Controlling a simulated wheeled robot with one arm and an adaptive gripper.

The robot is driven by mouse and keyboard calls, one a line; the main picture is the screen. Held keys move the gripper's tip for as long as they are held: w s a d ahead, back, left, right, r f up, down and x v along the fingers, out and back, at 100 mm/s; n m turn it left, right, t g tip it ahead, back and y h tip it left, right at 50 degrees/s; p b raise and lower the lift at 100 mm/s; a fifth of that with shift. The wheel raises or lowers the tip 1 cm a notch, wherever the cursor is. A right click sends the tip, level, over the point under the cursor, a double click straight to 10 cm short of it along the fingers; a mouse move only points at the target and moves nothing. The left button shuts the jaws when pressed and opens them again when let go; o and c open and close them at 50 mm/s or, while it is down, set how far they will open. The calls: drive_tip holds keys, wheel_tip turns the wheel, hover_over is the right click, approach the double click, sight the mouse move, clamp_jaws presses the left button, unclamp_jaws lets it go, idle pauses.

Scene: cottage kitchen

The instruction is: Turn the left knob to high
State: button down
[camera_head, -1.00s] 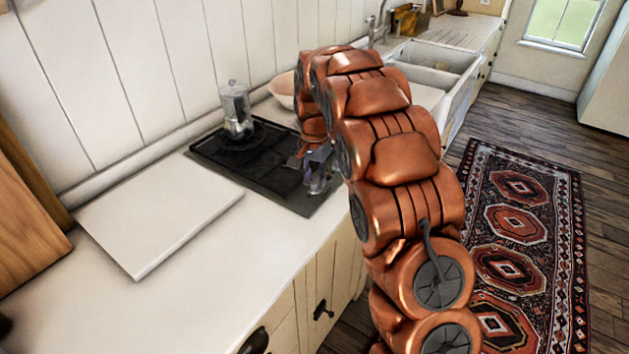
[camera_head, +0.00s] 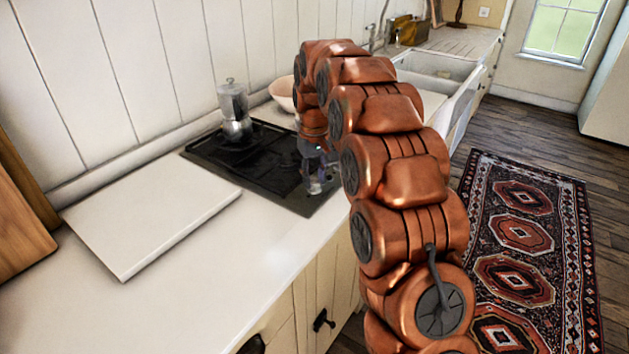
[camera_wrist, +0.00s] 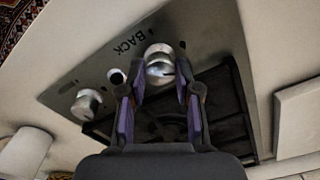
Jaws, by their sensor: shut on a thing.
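The black hob (camera_head: 262,180) is set in the white counter, and it also shows in the wrist view. In the wrist view two silver knobs sit on its grey front strip, near upside-down "BACK" lettering. The left knob (camera_wrist: 159,66), on the cutting-board side, lies between the fingers of my gripper (camera_wrist: 157,84), which is shut on it. The other knob (camera_wrist: 87,104) stands apart, on the far side of a small dark round part. In the head view my gripper (camera_head: 320,172) is low over the hob's front right; the knobs are hard to make out there.
A moka pot (camera_head: 234,108) stands on the back of the hob. A white board (camera_head: 150,225) lies on the counter to the left. A pale bowl (camera_head: 283,93) and the sink (camera_head: 435,68) are beyond. A patterned rug (camera_head: 525,235) covers the floor at right.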

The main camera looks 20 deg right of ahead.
sight(314, 179)
drive_tip(key=n+b, duration=0.1)
drive_tip(key=n, duration=0.4)
drive_tip(key=shift+n, duration=0.4)
idle(0.3)
drive_tip(key=c, duration=0.8)
unclamp_jaws()
drive_tip(key=shift+w+r, duration=0.1)
drive_tip(key=shift+r, duration=3.4)
drive_tip(key=shift+a+r, duration=0.1)
drive_tip(key=shift+r, duration=0.15)
